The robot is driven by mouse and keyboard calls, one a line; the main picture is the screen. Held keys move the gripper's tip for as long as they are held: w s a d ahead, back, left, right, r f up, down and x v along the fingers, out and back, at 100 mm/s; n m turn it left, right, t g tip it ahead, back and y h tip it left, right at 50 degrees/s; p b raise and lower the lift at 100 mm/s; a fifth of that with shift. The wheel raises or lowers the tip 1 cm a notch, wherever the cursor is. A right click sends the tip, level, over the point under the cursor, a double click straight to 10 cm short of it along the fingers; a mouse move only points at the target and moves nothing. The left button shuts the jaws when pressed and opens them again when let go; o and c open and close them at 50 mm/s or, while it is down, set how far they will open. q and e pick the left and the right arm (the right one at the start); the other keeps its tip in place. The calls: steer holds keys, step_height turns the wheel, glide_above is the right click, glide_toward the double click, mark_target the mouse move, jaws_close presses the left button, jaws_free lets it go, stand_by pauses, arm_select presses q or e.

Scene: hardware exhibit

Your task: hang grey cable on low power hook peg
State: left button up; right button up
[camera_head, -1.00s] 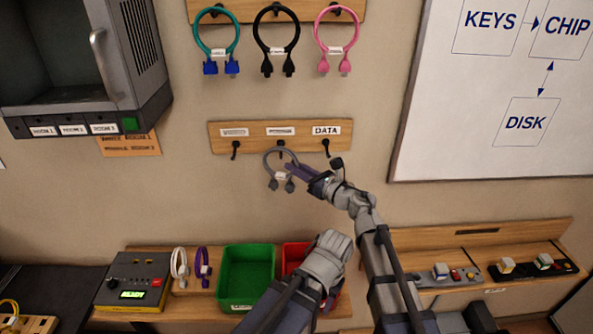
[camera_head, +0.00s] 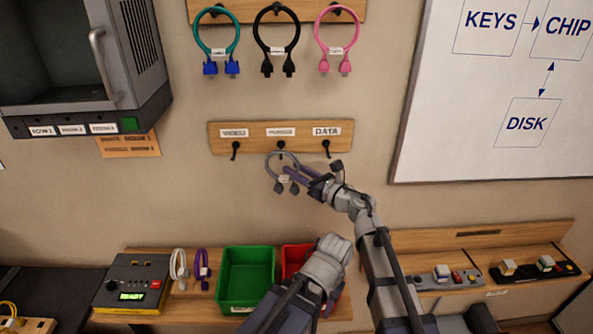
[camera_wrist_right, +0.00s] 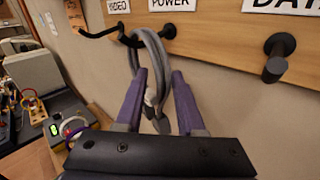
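The grey cable (camera_head: 270,160) is a loop with two dark plugs and a white tag, at the low board's middle peg (camera_head: 281,144), labelled POWER in the right wrist view. In that view, the top of the cable loop (camera_wrist_right: 150,36) passes over the power peg (camera_wrist_right: 168,31) and appears to hang on it. My right gripper (camera_head: 290,172) is just below the peg. Its purple fingers (camera_wrist_right: 160,75) stand apart on either side of the cable, with a gap to the right finger. The left gripper's fingers do not show.
The low board (camera_head: 303,144) also has empty VIDEO (camera_head: 235,148) and DATA (camera_head: 326,148) pegs beside the cable. Teal, black and pink cables hang above. A green bin (camera_head: 247,277), a red bin (camera_head: 296,256) and white and purple cables sit on the shelf below.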

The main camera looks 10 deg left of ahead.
steer(key=shift+o, duration=1.1)
steer(key=v, duration=0.8)
steer(key=shift+a, duration=0.1)
